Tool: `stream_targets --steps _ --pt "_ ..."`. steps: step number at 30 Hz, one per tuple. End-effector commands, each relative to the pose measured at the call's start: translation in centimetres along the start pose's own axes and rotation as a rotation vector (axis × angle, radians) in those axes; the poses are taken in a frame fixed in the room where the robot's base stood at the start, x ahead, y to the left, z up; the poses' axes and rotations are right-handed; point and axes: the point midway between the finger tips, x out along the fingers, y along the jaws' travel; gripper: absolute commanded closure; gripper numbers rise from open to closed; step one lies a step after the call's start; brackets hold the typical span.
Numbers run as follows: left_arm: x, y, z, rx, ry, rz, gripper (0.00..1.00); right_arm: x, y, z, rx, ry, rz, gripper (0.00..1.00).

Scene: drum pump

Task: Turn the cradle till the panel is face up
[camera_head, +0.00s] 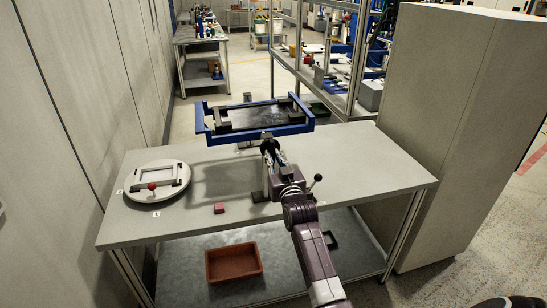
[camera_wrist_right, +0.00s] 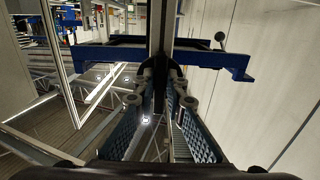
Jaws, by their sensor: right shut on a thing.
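The cradle (camera_head: 305,128) is a blue frame on a stand above the table. It holds a dark flat panel (camera_head: 255,116), with dark blocks at its corners. The panel's broad dark face shows from above and looks close to level. My right gripper (camera_head: 268,150) is at the cradle's near side, shut on a dark bar there. In the right wrist view, the fingertips (camera_wrist_right: 162,80) close on both sides of this upright dark bar (camera_wrist_right: 160,35), and the cradle's blue frame (camera_wrist_right: 85,58) crosses behind. The gripper hides part of the stand. My left gripper is not in view.
A round white plate (camera_head: 133,192) with a frame and red knob stands at the table's left. A small red block (camera_head: 219,208) lies near the front edge. A black-knobbed lever (camera_head: 316,179) stands right of my wrist. A red bin (camera_head: 232,262) is on the lower shelf. A tall grey cabinet (camera_head: 445,130) bounds the right.

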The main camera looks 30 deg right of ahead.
Motion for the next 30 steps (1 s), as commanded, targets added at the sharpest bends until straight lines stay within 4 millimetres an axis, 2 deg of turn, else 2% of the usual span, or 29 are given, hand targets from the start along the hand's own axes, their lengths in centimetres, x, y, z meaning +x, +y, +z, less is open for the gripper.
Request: stream_targets --steps 19,20,24,30 --pt "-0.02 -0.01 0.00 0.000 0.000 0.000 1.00 -0.05 -0.12 0.40 0.031 -0.008 -0.002 1.00" --pt "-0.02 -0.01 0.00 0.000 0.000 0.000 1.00 -0.05 -0.12 0.40 0.031 -0.008 -0.002 0.85" --pt "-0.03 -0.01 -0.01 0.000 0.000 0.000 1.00 -0.03 -0.10 0.28 0.029 -0.005 -0.001 0.71" --pt "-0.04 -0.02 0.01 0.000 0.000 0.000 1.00 -0.01 -0.05 0.13 0.027 -0.003 -0.001 0.71"
